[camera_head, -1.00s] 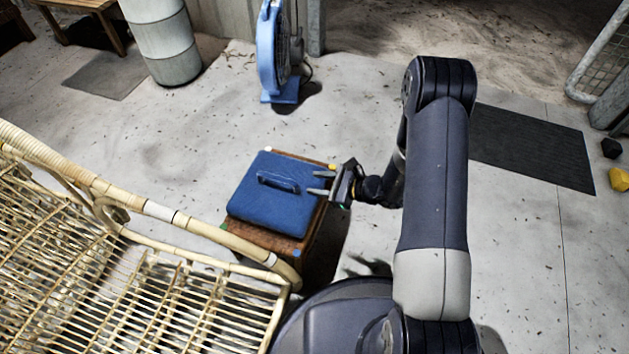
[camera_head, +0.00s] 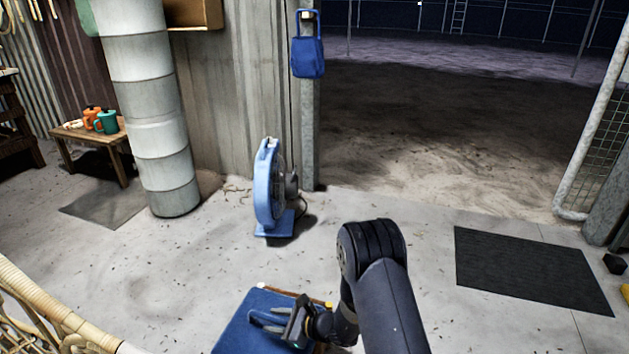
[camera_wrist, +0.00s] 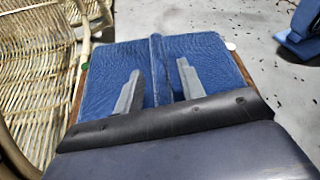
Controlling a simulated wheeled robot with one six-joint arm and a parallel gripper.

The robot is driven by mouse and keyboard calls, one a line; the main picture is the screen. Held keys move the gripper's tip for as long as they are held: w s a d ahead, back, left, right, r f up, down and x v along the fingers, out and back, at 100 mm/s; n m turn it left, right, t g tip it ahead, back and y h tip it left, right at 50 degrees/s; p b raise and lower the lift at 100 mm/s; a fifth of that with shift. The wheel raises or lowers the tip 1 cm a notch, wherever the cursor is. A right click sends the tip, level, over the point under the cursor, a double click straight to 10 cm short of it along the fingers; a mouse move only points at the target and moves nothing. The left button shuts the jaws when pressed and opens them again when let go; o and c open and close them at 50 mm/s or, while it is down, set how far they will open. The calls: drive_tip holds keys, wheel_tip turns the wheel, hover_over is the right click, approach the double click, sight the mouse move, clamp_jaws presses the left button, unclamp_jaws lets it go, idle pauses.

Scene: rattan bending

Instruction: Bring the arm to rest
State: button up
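My gripper (camera_head: 258,321) is over the blue padded lid (camera_head: 240,335) in the head view, with its fingers pointing left. Its two fingers stand apart in the wrist view (camera_wrist: 157,82). A raised blue strip, seemingly the lid's handle (camera_wrist: 157,60), shows between them with gaps on both sides. Whether the fingers are below or above its top is hard to tell. The lid rests on a brown box (camera_wrist: 77,103), mostly hidden. My arm comes in from the bottom of the head view, bent at the elbow.
Pale rattan furniture (camera_head: 50,310) is close on the left. A blue fan (camera_head: 268,190) stands on the floor beyond the box. A dark mat (camera_head: 530,268) lies on the right. The floor between the fan and the rattan is mostly clear.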

drive_tip(key=shift+d+r+p, duration=0.15)
drive_tip(key=shift+r+p, duration=0.45)
drive_tip(key=shift+r, duration=1.4)
